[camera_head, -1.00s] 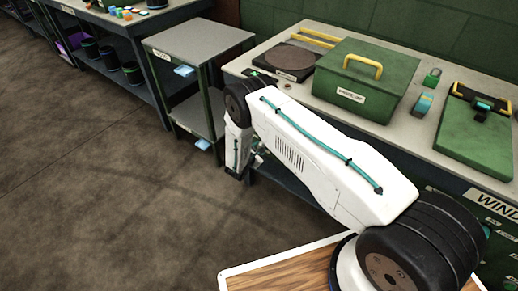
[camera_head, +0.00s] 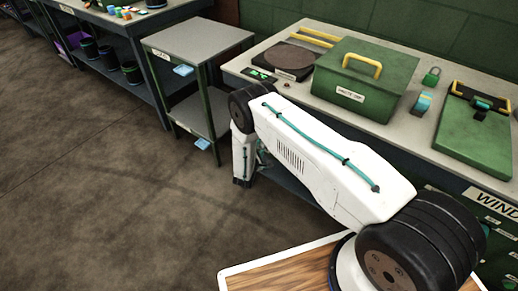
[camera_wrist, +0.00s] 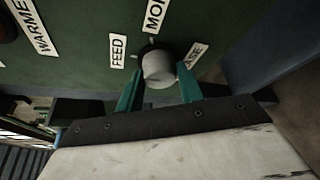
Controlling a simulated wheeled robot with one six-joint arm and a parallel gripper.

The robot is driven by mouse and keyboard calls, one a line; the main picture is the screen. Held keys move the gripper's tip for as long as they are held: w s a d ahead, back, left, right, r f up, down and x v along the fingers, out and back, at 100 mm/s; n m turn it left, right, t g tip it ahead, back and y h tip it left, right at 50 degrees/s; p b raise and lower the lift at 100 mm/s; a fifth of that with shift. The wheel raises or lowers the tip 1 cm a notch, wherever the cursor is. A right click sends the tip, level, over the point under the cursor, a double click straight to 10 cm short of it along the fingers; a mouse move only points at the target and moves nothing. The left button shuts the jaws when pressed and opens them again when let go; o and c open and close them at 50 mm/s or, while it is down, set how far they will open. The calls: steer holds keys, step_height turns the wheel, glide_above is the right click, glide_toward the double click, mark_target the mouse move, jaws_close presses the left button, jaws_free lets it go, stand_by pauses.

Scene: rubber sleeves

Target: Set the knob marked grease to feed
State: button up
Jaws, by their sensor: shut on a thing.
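In the wrist view a pale grey knob (camera_wrist: 158,68) with a dark base stands on a green panel (camera_wrist: 80,60). A label reading FEED (camera_wrist: 118,50) is to its left. A partly cut label starting with MO is above it, and a partly hidden label ending in what looks like ASE is to its right. My gripper (camera_wrist: 158,85) has its two green fingers on either side of the knob and is shut on it. In the head view my gripper is hidden behind my own arm.
A bench (camera_head: 240,66) carries a green box (camera_head: 360,75) with a yellow handle, a dark round plate (camera_head: 290,57), a padlock and a green clipboard-like panel (camera_head: 475,135). A grey side table (camera_head: 200,38) stands to the left. The floor at left is open.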

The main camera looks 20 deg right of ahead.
stand_by(0.4)
steer(key=o, duration=1)
steer(key=v, duration=0.8)
steer(key=shift+f, duration=0.1)
